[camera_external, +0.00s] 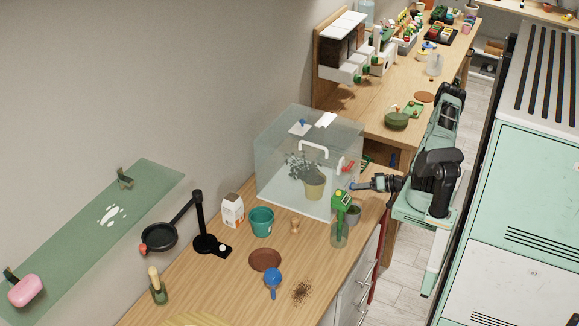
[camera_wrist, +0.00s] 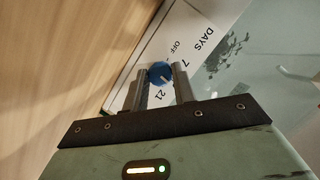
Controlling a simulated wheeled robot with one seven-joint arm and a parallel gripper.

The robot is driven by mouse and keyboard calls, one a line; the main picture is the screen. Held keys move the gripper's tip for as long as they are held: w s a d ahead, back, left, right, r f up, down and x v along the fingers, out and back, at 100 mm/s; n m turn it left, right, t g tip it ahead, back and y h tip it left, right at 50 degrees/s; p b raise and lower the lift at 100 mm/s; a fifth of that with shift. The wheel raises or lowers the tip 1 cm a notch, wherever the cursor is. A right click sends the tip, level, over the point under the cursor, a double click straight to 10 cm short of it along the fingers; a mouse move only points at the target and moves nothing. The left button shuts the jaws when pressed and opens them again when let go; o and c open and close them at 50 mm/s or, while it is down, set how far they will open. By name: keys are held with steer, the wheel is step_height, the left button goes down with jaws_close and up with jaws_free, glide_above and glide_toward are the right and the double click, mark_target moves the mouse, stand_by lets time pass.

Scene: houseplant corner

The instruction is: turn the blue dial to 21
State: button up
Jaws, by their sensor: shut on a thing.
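The blue dial (camera_wrist: 160,72) shows in the wrist view on a white panel (camera_wrist: 128,88) printed with DAYS, OFF, 7 and 21. My gripper (camera_wrist: 160,77) is shut on the dial, with one finger on each side of it. A pale mark on the dial seems to point to the lower right in that view, between the 7 and the 21, but it is small. In the external view my gripper (camera_external: 356,186) is at the right front of the clear case (camera_external: 275,160); I cannot make out the dial there.
The case holds a potted plant (camera_external: 314,186). A teal pot (camera_external: 262,222), a brown saucer (camera_external: 265,260) and a blue scoop (camera_external: 273,278) are on the wooden counter (camera_external: 215,290).

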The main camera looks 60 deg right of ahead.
steer(key=shift+d+f+m+y+b, duration=0.1)
steer(key=shift+m+y+b, duration=0.3)
steer(key=shift+m, duration=0.4)
steer(key=o, duration=1)
steer(key=shift+f+b+v, duration=0.2)
steer(key=shift+b+v, duration=1.8)
steer(key=shift+v, duration=6.7)
